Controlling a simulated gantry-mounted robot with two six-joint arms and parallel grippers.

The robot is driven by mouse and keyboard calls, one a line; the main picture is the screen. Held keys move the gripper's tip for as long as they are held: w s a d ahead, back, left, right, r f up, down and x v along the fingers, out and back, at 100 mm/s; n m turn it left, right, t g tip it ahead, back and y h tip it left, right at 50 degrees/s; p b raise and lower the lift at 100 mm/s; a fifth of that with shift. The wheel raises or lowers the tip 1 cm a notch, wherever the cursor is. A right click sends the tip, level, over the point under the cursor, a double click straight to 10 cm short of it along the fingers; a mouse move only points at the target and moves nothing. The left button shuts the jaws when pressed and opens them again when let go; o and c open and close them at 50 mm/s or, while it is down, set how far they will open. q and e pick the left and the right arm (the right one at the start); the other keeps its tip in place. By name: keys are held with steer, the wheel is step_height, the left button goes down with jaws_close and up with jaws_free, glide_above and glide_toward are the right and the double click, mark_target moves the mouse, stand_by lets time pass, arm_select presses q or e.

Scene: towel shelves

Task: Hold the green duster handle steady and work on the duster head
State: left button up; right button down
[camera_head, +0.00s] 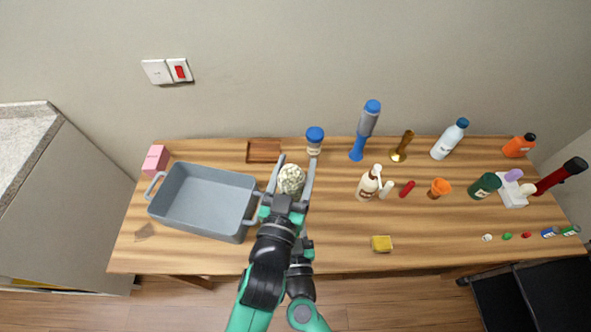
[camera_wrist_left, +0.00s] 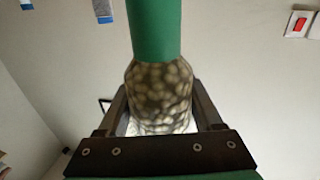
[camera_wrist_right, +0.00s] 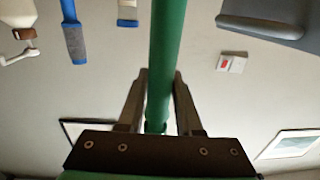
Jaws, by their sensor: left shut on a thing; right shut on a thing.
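The duster's pale, bumpy head (camera_head: 291,180) shows above the table between the fingers of my left gripper (camera_head: 297,160). In the left wrist view the duster head (camera_wrist_left: 160,95) fills the space between the fingers, with the green handle (camera_wrist_left: 154,28) running up from it. My right gripper (camera_wrist_right: 161,78) is shut on the green handle (camera_wrist_right: 167,40), which passes between its fingers in the right wrist view. In the head view the right gripper and most of the handle are hidden behind the left arm.
A grey bin (camera_head: 205,200) stands just left of the grippers. A blue-capped jar (camera_head: 314,142) and a wooden tray (camera_head: 263,151) lie behind. A cream bottle (camera_head: 368,185) and a yellow sponge (camera_head: 381,244) are to the right. Table front between sponge and grippers is clear.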

arm_select(q)
steer(key=shift+r, duration=2.5)
step_height(320, 180, up, 4)
arm_select(e)
steer(key=c, duration=0.5)
jaws_free()
